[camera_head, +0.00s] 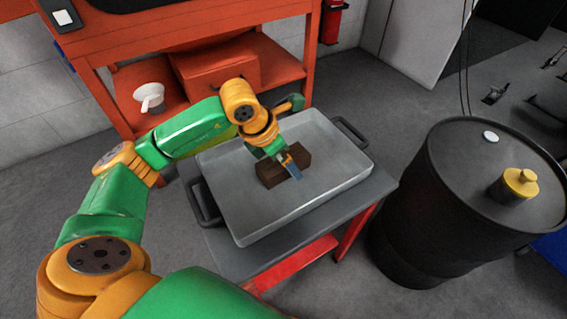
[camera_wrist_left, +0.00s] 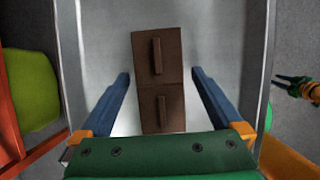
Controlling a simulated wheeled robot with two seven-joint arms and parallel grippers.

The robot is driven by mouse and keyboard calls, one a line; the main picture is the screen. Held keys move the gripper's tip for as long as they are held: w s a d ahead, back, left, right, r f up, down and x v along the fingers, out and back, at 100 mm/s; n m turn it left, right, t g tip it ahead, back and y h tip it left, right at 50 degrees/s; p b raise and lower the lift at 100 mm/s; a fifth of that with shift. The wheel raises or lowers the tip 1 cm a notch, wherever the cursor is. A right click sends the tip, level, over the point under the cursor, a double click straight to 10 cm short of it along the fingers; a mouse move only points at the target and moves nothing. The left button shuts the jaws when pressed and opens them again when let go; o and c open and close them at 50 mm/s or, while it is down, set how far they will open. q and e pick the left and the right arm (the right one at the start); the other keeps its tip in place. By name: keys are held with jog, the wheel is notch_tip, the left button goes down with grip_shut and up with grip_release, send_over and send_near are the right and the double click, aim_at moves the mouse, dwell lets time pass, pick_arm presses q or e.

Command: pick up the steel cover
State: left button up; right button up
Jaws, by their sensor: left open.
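No bare-steel cover stands out. The only loose piece in the tray is a dark brown rectangular block (camera_head: 272,172), perhaps the cover. In the left wrist view the brown block (camera_wrist_left: 158,40) shows a seam across it and two raised bars along its middle. My left gripper (camera_head: 291,165) is over the block. In the wrist view its two blue fingers (camera_wrist_left: 160,74) are apart, one on each side of the block, with gaps between; nothing is held. A small green and orange gripper (camera_wrist_left: 300,86), apparently my right, shows at the right edge.
The grey tray (camera_head: 335,190) has raised walls and dark end handles and stands on a small table (camera_head: 235,262). A black drum (camera_head: 425,200) with a yellow knobbed piece (camera_head: 514,186) is to the right. An orange bench (camera_head: 180,35) stands behind. The tray floor around the block is clear.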

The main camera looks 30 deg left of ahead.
pick_arm(q)
jog(key=shift+f+b, duration=0.25)
jog(key=shift+b, duration=0.05)
dwell(0.4)
grip_shut()
